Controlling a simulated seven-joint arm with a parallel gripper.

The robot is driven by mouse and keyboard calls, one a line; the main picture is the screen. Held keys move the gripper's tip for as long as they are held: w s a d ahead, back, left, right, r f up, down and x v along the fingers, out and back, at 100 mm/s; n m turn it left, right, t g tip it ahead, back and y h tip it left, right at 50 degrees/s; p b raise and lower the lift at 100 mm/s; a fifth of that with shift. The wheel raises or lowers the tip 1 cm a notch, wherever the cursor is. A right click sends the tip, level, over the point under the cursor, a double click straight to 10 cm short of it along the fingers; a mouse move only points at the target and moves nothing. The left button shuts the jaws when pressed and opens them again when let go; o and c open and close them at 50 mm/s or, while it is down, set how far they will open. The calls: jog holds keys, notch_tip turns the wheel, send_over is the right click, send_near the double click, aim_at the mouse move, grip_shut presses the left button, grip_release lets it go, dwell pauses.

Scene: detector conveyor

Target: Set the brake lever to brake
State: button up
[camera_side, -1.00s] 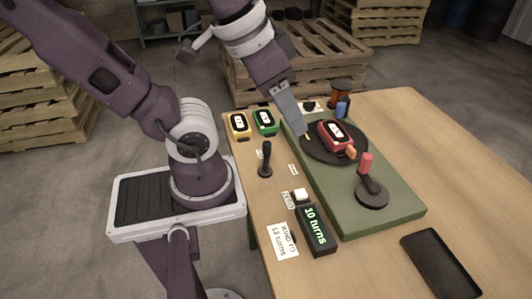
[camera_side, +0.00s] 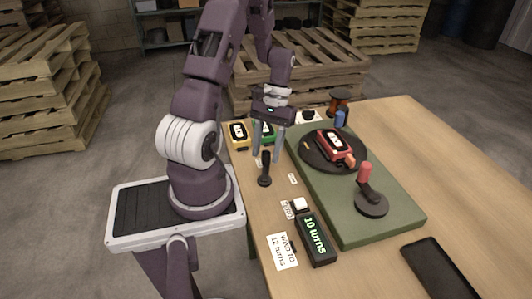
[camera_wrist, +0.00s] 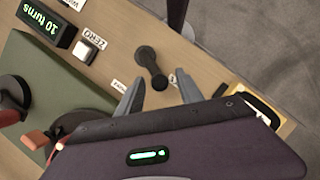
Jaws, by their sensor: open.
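The black brake lever (camera_side: 265,168) stands on the table's near left part, left of the green base. Small labels flank it; their words are too small to read. In the wrist view the lever (camera_wrist: 150,65) has one rounded end close to the gap between my fingertips. My gripper (camera_side: 266,158) points down with its two fingers apart, at the lever's upper part. In the wrist view my gripper (camera_wrist: 158,79) is open with nothing clamped. I cannot tell whether a finger touches the lever.
The green base (camera_side: 330,215) carries a dark turntable with a red detector (camera_side: 333,146) and a red-handled crank (camera_side: 367,178). A counter (camera_side: 316,238) reads 10 turns, beside a white button (camera_side: 300,204). Yellow (camera_side: 238,134) and green (camera_side: 264,131) detectors sit behind my gripper. A dark tablet (camera_side: 440,268) lies front right.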

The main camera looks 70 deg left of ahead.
jog(key=shift+s+d+f, duration=0.15)
jog(key=shift+f, duration=0.35)
grip_shut()
